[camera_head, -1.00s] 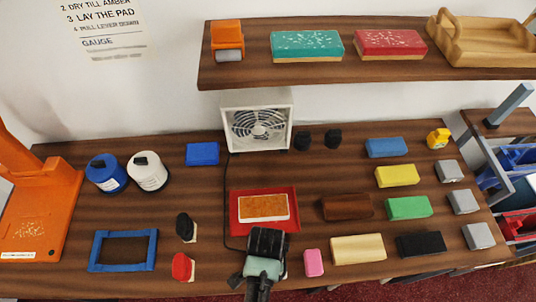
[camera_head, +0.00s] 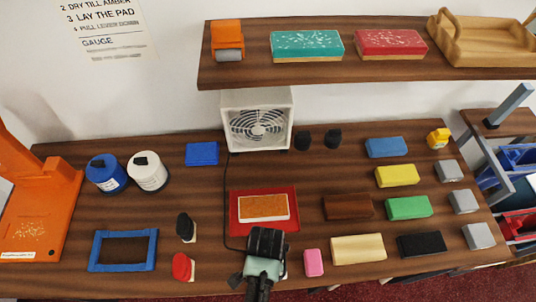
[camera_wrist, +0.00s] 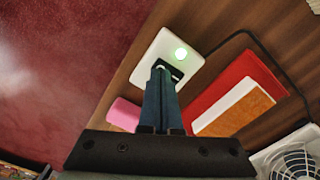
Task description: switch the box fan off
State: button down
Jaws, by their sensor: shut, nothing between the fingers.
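The white box fan (camera_head: 258,125) stands at the back of the counter, below the shelf. Its grille also shows at the lower right of the wrist view (camera_wrist: 296,162). A dark cord runs from the fan to a white switch box (camera_wrist: 158,46) in the wrist view. In the head view my gripper (camera_head: 265,254) hides the switch box.
A red tray (camera_head: 236,225) with an orange-topped pad lies just behind my gripper. A pink block (camera_head: 313,262) lies close on the right. Cream (camera_head: 358,249) and brown (camera_head: 348,206) blocks are farther right. A red-handled stamp (camera_head: 182,266) and blue frame (camera_head: 96,252) are left.

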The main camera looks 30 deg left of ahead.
jog(key=shift+f+b, duration=0.65)
jog(key=shift+f, duration=0.3)
dwell(0.3)
notch_tip(320, 180, up, 7)
jog(key=p, duration=0.7)
jog(key=shift+p, duration=0.35)
